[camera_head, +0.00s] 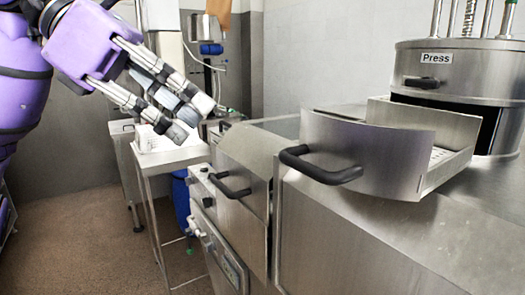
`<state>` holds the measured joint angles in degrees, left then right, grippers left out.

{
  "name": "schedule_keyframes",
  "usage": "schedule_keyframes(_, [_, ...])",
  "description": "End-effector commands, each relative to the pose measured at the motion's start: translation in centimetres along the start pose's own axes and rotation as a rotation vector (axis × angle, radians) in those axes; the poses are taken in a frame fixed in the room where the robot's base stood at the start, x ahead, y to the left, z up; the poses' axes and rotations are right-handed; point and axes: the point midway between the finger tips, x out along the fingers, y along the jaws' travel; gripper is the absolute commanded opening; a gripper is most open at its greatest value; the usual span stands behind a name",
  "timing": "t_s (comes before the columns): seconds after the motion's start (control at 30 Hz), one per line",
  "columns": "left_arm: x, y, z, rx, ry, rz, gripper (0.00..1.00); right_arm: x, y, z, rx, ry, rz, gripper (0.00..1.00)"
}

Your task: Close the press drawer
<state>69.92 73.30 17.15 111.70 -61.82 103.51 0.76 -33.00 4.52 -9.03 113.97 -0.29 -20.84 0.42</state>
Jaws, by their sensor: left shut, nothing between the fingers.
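The press (434,68) is a round steel body with a "Press" label, at the upper right. Its drawer (375,153) is pulled out towards the left, with a curved steel front. A black bar handle (320,170) sticks out from the drawer front. Part of the drawer's perforated floor shows behind the front, and a dark opening shows in the press. My left gripper (190,118) is at the upper left, shut and empty, pointing down and right. In the picture it is left of the handle and apart from it. My right gripper is not in view.
A steel counter (400,235) lies under the press and drawer. A steel machine with its own black handle (230,186) stands left of the counter. A small steel table (168,158) and a blue container (181,203) are farther left. Brown floor (80,240) is clear at lower left.

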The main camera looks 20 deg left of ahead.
Motion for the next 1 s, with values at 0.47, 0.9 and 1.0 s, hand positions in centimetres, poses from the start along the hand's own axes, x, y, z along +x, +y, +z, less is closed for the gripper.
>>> schedule_keyframes(0.47, [6.7, 0.0, -0.1, 0.009, 0.01, 0.011, 0.0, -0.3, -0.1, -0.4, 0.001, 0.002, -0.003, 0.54])
schedule_keyframes(0.9, [12.1, 0.1, 2.5, 0.008, 0.007, 0.016, 0.0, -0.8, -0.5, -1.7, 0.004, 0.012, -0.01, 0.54])
schedule_keyframes(1.0, [12.4, 0.1, 2.6, 0.007, 0.007, 0.015, 0.0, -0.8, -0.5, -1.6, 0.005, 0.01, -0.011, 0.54])
